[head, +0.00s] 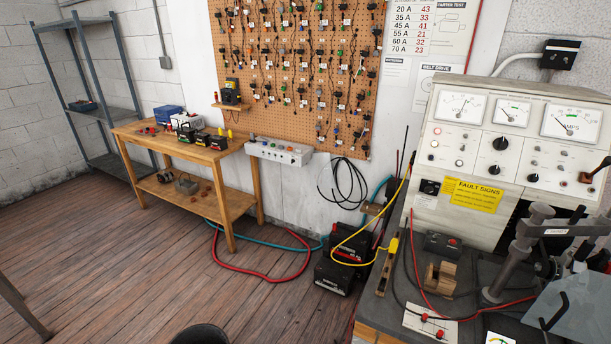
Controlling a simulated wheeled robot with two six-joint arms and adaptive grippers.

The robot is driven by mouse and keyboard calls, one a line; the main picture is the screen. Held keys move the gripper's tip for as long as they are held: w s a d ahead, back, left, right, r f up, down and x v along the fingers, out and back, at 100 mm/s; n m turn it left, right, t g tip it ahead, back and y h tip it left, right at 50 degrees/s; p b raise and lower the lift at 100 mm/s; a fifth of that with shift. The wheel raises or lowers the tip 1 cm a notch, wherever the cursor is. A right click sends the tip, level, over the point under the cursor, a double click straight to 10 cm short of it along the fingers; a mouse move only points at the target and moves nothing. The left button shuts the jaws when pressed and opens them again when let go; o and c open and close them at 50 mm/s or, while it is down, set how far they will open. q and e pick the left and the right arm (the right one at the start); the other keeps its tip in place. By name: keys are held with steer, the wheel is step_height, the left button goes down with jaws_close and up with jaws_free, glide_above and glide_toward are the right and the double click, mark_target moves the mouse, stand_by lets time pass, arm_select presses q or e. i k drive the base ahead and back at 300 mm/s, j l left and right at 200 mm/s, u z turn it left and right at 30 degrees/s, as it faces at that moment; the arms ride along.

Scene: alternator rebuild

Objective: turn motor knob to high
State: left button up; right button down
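The grey-white test bench panel (478,200) stands at the right with several dial gauges along its top. A large black knob (500,143) sits below the gauges, and a smaller dark knob (497,168) is just under it. Another black knob (533,178) is to the lower right. The labels are too small to read, so I cannot tell which one is the motor knob or its setting. Neither of my grippers is in view.
A bench top (385,318) with a clamp post (512,258), cables and small parts lies before the panel. Black batteries (340,262) and red and blue hoses are on the floor. A wooden table (150,140) stands at the back left. The wooden floor at left is mostly clear.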

mark_target(494, 170)
steer(key=z, duration=1.3)
steer(key=i+j, duration=0.05)
steer(key=j, duration=0.05)
